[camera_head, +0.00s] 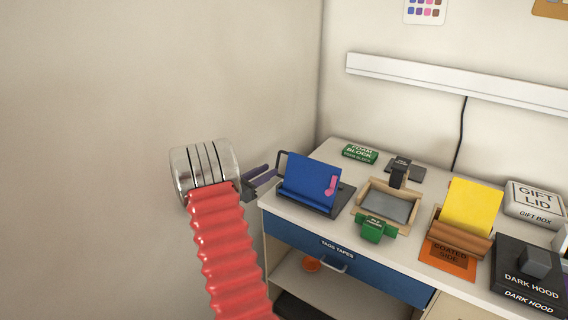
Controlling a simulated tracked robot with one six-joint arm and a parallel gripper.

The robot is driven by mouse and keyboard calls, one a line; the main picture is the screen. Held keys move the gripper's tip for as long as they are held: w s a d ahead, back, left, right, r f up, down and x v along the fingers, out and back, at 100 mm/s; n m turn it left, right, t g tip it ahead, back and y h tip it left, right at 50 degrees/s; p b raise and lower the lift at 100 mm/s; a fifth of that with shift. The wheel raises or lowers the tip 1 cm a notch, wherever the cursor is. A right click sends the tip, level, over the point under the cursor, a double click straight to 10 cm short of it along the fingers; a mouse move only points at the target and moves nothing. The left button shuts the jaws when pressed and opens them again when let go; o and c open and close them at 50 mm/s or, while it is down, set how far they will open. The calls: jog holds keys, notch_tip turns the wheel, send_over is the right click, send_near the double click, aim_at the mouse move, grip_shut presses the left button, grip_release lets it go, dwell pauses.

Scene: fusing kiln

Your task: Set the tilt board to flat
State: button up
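The tilt board is most likely the blue panel (309,181) at the left end of the counter. It leans back at a slope on a dark base (343,196), with a pink hook-shaped mark on its right side. A thin dark loop (281,160) stands at its left edge. My gripper (274,174) is just left of this loop, with dark purple fingers pointing at it. The two fingers look apart with nothing between them. A small gap seems to separate them from the loop, but depth is hard to judge.
Right of the board are a wooden-framed tray (364,190), a green clamp-like block (373,230) and a yellow panel (470,207). A blue drawer (376,272) is below the counter. The left wall side is clear.

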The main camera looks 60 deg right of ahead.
jog(key=x, duration=0.9)
jog(key=shift+d, duration=0.25)
jog(key=shift+s, duration=0.1)
jog(key=shift+c, duration=0.7)
grip_shut()
